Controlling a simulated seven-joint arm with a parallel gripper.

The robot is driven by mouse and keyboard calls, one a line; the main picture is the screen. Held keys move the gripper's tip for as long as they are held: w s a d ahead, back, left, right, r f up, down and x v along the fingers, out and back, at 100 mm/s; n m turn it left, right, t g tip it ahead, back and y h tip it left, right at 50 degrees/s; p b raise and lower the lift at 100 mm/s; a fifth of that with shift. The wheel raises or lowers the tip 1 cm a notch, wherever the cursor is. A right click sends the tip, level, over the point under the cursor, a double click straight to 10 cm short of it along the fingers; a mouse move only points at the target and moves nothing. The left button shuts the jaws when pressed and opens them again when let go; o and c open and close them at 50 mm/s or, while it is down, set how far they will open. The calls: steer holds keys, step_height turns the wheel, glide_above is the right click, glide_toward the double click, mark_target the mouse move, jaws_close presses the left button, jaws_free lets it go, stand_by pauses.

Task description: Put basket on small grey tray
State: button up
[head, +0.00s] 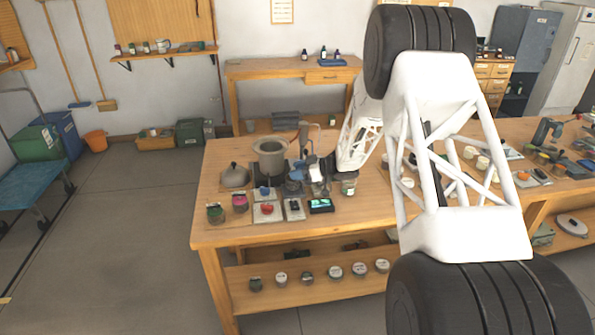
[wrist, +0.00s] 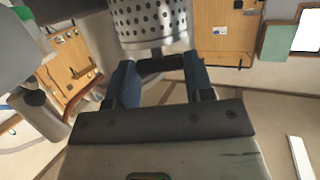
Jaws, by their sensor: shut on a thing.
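My gripper (wrist: 160,68) is shut on the basket (wrist: 152,24), a perforated silvery metal cylinder, in the wrist view. In the head view I cannot clearly make out the gripper or basket among the crowded items by the white arm link. Small grey tray-like plates lie at the bench's front: one with a black item (head: 294,209) and one under a red item (head: 267,213). I cannot tell which is the task's tray.
A grey pot (head: 270,157) and a domed grey lid (head: 234,176) stand on the wooden bench (head: 225,228).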

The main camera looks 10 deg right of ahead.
steer(key=shift+f, duration=0.55)
steer(key=o, duration=1)
steer(key=shift+f, duration=0.1)
steer(key=shift+o, duration=1.1)
steer(key=shift+f, duration=0.1)
steer(key=shift+r, duration=0.4)
steer(key=shift+s+d+r, duration=0.1)
steer(key=shift+d+r, duration=0.1)
steer(key=shift+r, duration=0.05)
steer(key=v, duration=1.1)
steer(key=shift+s+d+r, duration=0.15)
steer(key=shift+d+r, duration=0.05)
steer(key=shift+r, duration=0.2)
